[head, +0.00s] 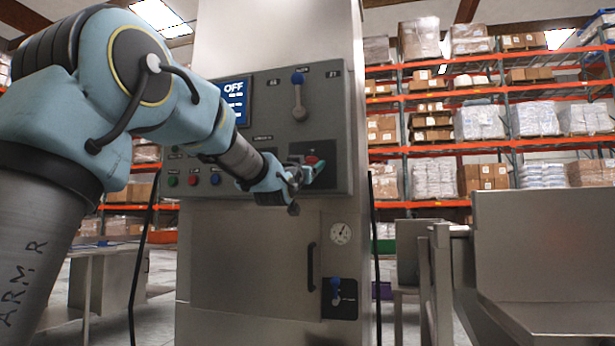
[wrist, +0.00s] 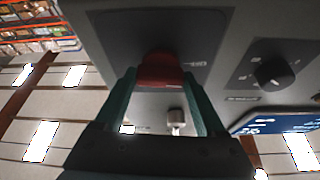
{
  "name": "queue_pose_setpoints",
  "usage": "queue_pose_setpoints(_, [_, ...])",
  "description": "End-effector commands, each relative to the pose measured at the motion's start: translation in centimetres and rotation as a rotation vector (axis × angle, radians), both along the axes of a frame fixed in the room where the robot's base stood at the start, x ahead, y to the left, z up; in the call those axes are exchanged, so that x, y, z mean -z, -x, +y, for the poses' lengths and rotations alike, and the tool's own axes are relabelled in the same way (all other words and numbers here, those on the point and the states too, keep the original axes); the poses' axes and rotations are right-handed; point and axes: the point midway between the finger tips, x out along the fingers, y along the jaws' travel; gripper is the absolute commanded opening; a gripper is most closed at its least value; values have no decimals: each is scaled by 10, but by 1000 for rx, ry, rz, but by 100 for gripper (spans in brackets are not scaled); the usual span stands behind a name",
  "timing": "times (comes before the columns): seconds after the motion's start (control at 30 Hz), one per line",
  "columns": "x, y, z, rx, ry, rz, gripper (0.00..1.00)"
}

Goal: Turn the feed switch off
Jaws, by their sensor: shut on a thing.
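A grey control panel (head: 262,115) is on the front of a steel cabinet. A red switch handle (head: 311,160) on a dark plate sits at its lower right; its label is too small to read. My gripper (head: 306,172) is at this handle. In the wrist view, the teal fingers of my gripper (wrist: 163,82) lie on either side of the red handle (wrist: 160,68) and are shut on it. The fingers partly cover the handle in the head view. The blue display (head: 235,98) at the panel's upper left reads OFF.
A blue-knobbed lever (head: 298,95) is above the handle. Red, green and blue buttons (head: 193,180) are at the lower left. A gauge (head: 341,233) and blue-handled valve (head: 335,285) are below. A steel hopper (head: 545,255) stands at right. A black knob (wrist: 272,72) shows in the wrist view.

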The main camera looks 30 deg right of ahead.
Motion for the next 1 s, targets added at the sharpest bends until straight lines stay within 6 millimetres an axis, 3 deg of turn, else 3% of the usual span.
queue_pose_setpoints(0.83, [2,0,-1,0,100,102,17])
queue_pose_setpoints(0.87, [2,0,-1,0,100,102,74])
queue_pose_setpoints(1.0, [2,0,-1,0,101,100,89])
